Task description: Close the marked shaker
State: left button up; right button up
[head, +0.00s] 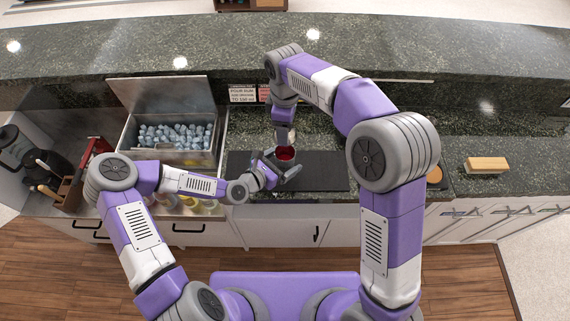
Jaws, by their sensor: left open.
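A red-rimmed cup, likely the shaker (285,154), stands on the black mat (325,172) on the counter. Its lower part is hidden behind my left gripper, and no mark on it can be made out. My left gripper (282,168) is open, with its fingers pointing right, close in front of the cup. Whether it touches the cup is unclear. My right gripper (284,141) points down just above and behind the cup. Its fingertips are too small and covered to tell their state or whether they hold a lid.
An open steel ice bin (172,157) with a raised lid stands left of the mat. A dark-handled bar caddy (68,192) is further left. A wooden-topped block (486,164) sits on the right counter. A raised granite ledge (400,45) runs behind.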

pick_arm(q)
jog(key=shift+w+d+f, duration=0.1)
jog(key=shift+w+d, duration=0.15)
jog(key=c, duration=1.5)
pick_arm(e)
jog(key=shift+f, duration=2.45)
jog(key=shift+f, duration=0.1)
jog(key=shift+f, duration=0.75)
jog(key=shift+f, duration=0.6)
jog(key=o, duration=1.1)
